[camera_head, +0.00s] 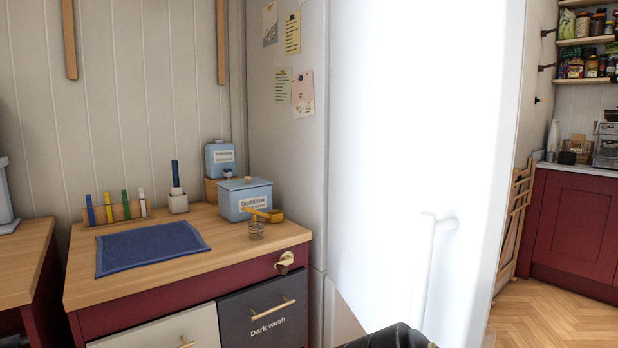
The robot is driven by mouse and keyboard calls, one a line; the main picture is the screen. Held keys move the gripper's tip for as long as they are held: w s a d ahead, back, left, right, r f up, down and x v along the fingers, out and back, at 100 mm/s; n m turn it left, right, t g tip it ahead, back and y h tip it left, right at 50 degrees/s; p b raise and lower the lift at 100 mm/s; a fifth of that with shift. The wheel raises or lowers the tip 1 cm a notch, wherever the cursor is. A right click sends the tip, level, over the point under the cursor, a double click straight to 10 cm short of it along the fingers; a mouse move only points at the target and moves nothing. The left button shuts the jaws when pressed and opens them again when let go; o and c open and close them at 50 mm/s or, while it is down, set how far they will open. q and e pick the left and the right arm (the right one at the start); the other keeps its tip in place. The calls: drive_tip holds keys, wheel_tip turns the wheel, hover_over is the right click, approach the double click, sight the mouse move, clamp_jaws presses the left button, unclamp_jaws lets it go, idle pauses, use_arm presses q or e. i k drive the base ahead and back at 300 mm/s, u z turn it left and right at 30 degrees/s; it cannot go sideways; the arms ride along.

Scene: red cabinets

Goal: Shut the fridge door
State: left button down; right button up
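The fridge (288,165) stands in the middle of the view, with its grey side facing the counter. Its tall door (400,120) shows as a very bright white panel that fills much of the right half. A white vertical bar handle (427,275) is on the door's lower part. The glare hides the door's edges and seams, so I cannot tell how far it stands open. A black rounded part of mine pokes in at the bottom edge, in front of the door. Neither gripper's fingers show.
Left of the fridge is a wooden counter (78,283) with a blue mat (150,247), blue tins and drawers below. Right of the door is open wooden floor (555,318), with a folded wooden rack (515,220) and red cabinets (575,228) beyond.

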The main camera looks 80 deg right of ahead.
sight(425, 95)
drive_tip(key=i, duration=0.3)
drive_tip(key=z, duration=3.1)
